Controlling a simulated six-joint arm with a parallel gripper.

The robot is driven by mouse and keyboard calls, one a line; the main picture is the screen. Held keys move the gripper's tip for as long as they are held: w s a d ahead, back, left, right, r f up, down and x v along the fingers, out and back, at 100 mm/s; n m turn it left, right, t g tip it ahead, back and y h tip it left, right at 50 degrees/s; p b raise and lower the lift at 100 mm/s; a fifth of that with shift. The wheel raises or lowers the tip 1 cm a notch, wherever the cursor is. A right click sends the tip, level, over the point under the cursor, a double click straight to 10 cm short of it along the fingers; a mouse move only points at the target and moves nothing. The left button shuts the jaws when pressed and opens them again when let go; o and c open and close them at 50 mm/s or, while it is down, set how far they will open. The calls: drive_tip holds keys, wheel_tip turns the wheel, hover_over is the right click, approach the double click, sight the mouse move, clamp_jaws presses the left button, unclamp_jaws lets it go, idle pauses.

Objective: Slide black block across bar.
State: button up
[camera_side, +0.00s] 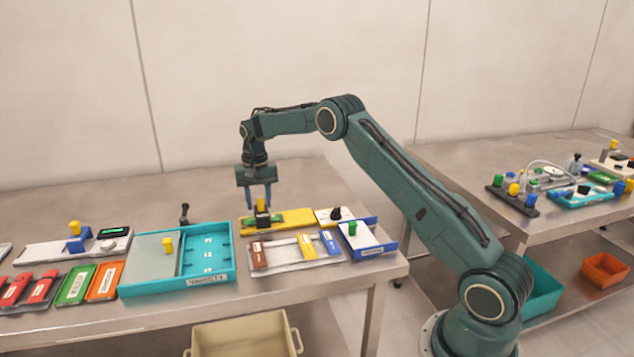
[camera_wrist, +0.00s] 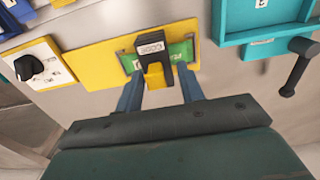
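The black block (camera_side: 263,221) with a yellow knob (camera_side: 262,206) sits on a yellow plate (camera_side: 295,220) near the back of the table. In the wrist view the black block (camera_wrist: 151,46) carries a white label and straddles a green bar (camera_wrist: 180,52) on the yellow plate (camera_wrist: 92,62). My gripper (camera_side: 260,206) points down just above the block. Its two blue fingers are apart, one on each side of the yellow knob (camera_wrist: 157,76). In the wrist view my gripper (camera_wrist: 160,78) shows a gap at the knob; contact is not visible.
A white dial panel (camera_wrist: 37,65) with a black knob lies beside the yellow plate. A teal tray (camera_side: 222,280) stands to the left in the side view, with a small black lever (camera_side: 184,212) behind it. A grey tray (camera_side: 290,267) with coloured pieces lies in front.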

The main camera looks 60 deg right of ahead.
sight(259, 202)
wheel_tip(259, 202, up, 14)
idle(0.7)
idle(0.4)
drive_tip(key=s+a+r+n+t, duration=0.1)
drive_tip(key=s+a+r+n, duration=0.1)
drive_tip(key=s+a+r, duration=0.6)
drive_tip(key=s+a+r+n+t, duration=0.25)
drive_tip(key=s+a+r, duration=0.3)
drive_tip(key=s, duration=0.45)
drive_tip(key=s+a+f+n, duration=0.1)
drive_tip(key=s+f, duration=0.1)
drive_tip(key=s, duration=0.5)
drive_tip(key=s+a+f+n+t, duration=0.1)
drive_tip(key=s+a+f+n, duration=0.1)
drive_tip(key=s, duration=0.6)
drive_tip(key=s+a+f+n+t, duration=0.1)
drive_tip(key=s+f, duration=0.3)
drive_tip(key=s, duration=0.4)
drive_tip(key=shift+s+a, duration=0.15)
drive_tip(key=shift+a, duration=0.55)
